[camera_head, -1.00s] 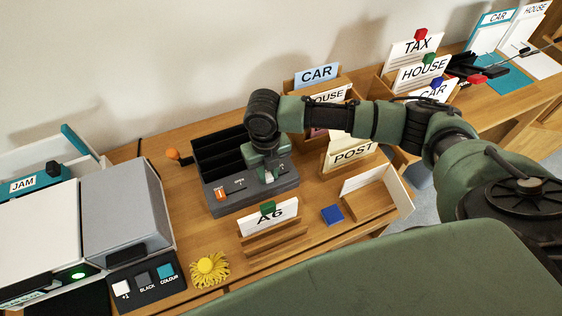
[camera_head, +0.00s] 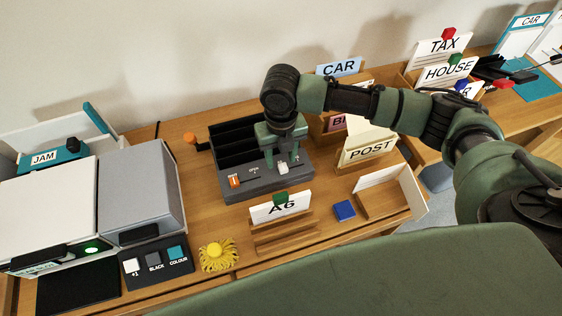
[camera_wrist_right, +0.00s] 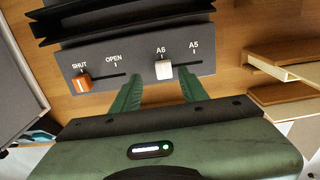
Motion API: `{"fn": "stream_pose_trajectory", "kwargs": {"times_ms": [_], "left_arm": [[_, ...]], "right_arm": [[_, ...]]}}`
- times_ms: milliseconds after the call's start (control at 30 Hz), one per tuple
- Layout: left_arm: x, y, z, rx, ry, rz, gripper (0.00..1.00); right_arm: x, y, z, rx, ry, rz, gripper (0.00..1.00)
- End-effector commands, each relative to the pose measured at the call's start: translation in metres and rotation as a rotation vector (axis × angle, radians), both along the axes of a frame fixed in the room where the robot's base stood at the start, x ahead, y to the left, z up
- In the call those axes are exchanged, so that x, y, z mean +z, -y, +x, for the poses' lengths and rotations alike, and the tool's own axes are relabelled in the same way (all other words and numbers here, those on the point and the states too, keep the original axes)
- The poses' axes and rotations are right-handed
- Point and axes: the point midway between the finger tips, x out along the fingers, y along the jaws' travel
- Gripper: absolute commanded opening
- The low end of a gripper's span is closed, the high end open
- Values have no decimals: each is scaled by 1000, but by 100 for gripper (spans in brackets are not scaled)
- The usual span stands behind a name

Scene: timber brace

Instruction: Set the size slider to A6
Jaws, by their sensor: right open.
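The sorter box (camera_head: 262,187) has a front panel with two sliders. The white size slider knob (camera_wrist_right: 163,70) sits under the A6 mark, at the left end of its slot, with A5 to its right. The white knob also shows in the head view (camera_head: 283,167). The orange knob (camera_wrist_right: 84,83) sits near SHUT. My right gripper (camera_wrist_right: 160,93) is open, pointing at the panel, with one finger on either side of the white knob's line. The fingertips appear just short of the knob; I cannot tell whether they touch. My left gripper is out of view.
Black slots (camera_head: 238,142) rise behind the panel. An A6 card (camera_head: 279,208) stands in a wooden holder in front, beside a blue block (camera_head: 344,210). A POST card holder (camera_head: 367,149) is close on the right. A grey machine (camera_head: 140,195) stands at left.

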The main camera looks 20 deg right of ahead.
Motion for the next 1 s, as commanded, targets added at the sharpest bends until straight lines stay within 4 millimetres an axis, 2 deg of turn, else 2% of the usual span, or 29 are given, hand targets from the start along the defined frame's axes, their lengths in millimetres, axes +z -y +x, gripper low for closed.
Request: {"fn": "stream_pose_trajectory", "kwargs": {"times_ms": [133, 300, 1000], "left_arm": [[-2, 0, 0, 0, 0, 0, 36], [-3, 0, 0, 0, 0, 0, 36], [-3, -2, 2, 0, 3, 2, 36]], "right_arm": [[25, -1, 1, 2, 4, 1, 44], [40, -1, 0, 1, 1, 0, 44], [43, -1, 0, 1, -1, 0, 44]]}}
